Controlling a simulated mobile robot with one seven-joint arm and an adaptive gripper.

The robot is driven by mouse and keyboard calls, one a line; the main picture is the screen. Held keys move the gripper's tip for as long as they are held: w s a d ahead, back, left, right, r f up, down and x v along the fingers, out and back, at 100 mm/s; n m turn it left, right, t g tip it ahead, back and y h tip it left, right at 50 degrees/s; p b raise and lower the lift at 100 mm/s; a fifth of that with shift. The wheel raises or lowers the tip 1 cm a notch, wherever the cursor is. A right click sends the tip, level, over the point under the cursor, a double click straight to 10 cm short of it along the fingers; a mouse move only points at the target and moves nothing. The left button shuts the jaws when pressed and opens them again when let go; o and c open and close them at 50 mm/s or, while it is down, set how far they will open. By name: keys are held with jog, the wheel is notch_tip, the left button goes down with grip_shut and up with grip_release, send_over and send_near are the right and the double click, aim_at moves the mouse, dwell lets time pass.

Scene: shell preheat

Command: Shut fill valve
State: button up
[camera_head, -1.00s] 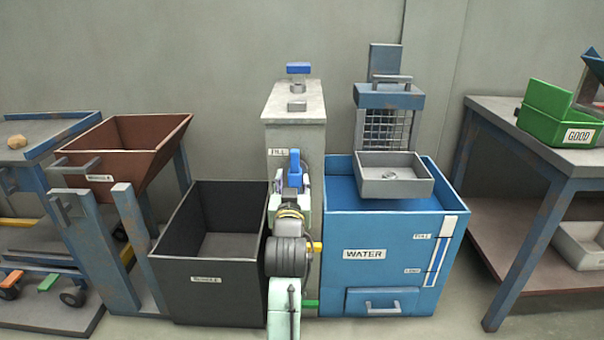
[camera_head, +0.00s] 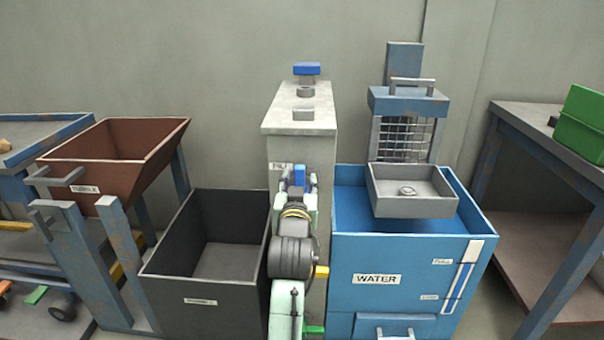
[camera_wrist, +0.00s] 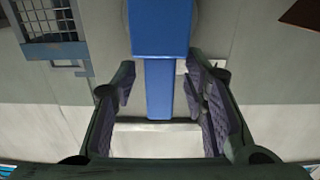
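The fill valve's blue handle (camera_head: 299,174) is on the front of the grey column (camera_head: 297,148) labelled FILL. In the wrist view the blue handle (camera_wrist: 161,28) is wide at the top, with a narrower blue bar running down from it. My gripper (camera_wrist: 160,92) is open, with one dark padded finger on each side of the narrow bar. Gaps show between the bar and both fingers. In the head view my gripper (camera_head: 299,187) is in front of the column at the handle, and my wrist hides the column's lower part.
A blue WATER tank (camera_head: 388,252) with a small grey tray (camera_head: 410,190) above it stands close on the right. A dark open bin (camera_head: 200,284) stands close on the left. A blue knob (camera_head: 306,68) tops the column. A brown hopper (camera_head: 75,172) is farther left.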

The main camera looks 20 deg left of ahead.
jog(key=shift+w+a, duration=0.1)
jog(key=shift+w, duration=0.25)
jog(key=shift+s+r, duration=0.1)
jog(key=shift+c, duration=0.4)
grip_shut()
